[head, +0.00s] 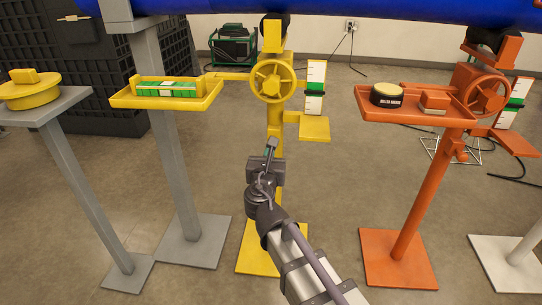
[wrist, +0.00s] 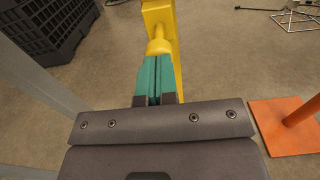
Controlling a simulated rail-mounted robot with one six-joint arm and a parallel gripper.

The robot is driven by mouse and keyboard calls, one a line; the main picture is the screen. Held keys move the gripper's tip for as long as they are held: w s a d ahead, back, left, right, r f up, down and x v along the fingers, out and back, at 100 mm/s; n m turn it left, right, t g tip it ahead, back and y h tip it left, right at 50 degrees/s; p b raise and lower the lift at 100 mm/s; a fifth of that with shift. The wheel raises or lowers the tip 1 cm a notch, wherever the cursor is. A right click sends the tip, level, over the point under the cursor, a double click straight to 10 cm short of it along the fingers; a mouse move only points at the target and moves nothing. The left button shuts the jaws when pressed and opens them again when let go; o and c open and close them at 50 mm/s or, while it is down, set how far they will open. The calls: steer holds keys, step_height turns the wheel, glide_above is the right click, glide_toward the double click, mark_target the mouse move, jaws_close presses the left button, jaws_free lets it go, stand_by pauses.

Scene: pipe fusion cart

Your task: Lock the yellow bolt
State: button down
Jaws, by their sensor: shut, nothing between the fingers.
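The yellow stand (head: 276,180) has a post, a handwheel (head: 272,81) and a square base. The yellow bolt (wrist: 159,46) shows in the wrist view as a rounded knob on a short stem, sticking out of the yellow post. In the head view my gripper covers the area where it sits. My gripper (head: 270,150) is in front of the yellow post. Its teal fingers (wrist: 156,62) are shut together with nothing between them. Their tips point at the knob and lie right by its near end; I cannot tell whether they touch it.
An orange stand (head: 405,210) with a tray and handwheel is at the right. A blue pipe (head: 370,10) runs above. Floor between the stands is clear.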

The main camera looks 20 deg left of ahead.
steer(key=shift+w+a, duration=0.15)
steer(key=shift+w, duration=0.65)
steer(key=shift+w+a, duration=0.15)
steer(key=shift+w, duration=0.6)
steer(key=s+d, duration=0.2)
steer(key=s, duration=1.2)
steer(key=shift+d, duration=0.2)
